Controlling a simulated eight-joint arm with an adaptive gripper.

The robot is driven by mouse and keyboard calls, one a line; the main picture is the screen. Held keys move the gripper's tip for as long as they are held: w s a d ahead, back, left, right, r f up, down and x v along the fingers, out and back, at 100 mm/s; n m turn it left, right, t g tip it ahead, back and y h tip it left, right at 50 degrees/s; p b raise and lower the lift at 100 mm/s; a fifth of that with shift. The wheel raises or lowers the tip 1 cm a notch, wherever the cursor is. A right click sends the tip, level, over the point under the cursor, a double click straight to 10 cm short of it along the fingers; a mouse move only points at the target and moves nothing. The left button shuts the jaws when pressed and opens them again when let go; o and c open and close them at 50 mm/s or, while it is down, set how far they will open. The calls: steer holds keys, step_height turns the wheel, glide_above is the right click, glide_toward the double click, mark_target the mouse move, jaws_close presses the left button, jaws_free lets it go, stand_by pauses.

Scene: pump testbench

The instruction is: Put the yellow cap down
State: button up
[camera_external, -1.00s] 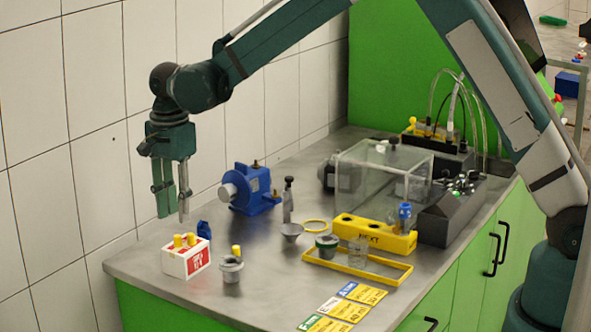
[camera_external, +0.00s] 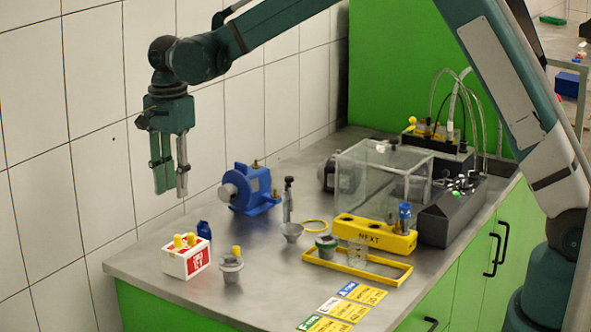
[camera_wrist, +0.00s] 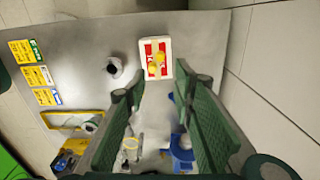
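My gripper (camera_external: 173,193) hangs high over the back left of the bench, above and left of the white and red box. Its fingers point down and are apart, with nothing held between them. The wrist view shows the same gap (camera_wrist: 161,90). Small yellow caps (camera_external: 184,240) show at the top of the white and red box (camera_external: 187,263); the wrist view also shows yellow tops (camera_wrist: 155,63) in it. Another yellow cap (camera_external: 236,250) shows at the rim of a grey cup (camera_external: 231,271). I cannot tell whether it is on the cup or behind it.
A blue pump (camera_external: 250,190) stands behind the box, with a small dark blue item (camera_external: 204,230) nearer. A grey funnel (camera_external: 292,231), a yellow tray (camera_external: 357,272) and labelled cards (camera_external: 345,310) lie to the right. The tiled wall is close on the left.

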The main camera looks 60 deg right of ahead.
steer(key=s+d+r+n+t, duration=0.2)
steer(key=s+r+n, duration=0.3)
steer(key=s+r, duration=0.55)
steer(key=s+d+r+n+t, duration=0.15)
steer(key=s+r+n, duration=0.25)
steer(key=s+r, duration=0.65)
steer(key=s+d+f+n+t, duration=0.1)
steer(key=s+f+n, duration=0.1)
steer(key=s, duration=0.7)
steer(key=s+f+n+t, duration=0.1)
steer(key=s+n, duration=0.3)
steer(key=s, duration=0.5)
steer(key=s+d+f+n+t, duration=0.1)
steer(key=s+f+n, duration=0.2)
steer(key=s, duration=0.7)
steer(key=shift+d+f+n+t, duration=0.15)
steer(key=shift+d+n+t, duration=0.15)
steer(key=shift+n+t, duration=0.1)
steer(key=shift+s, duration=0.1)
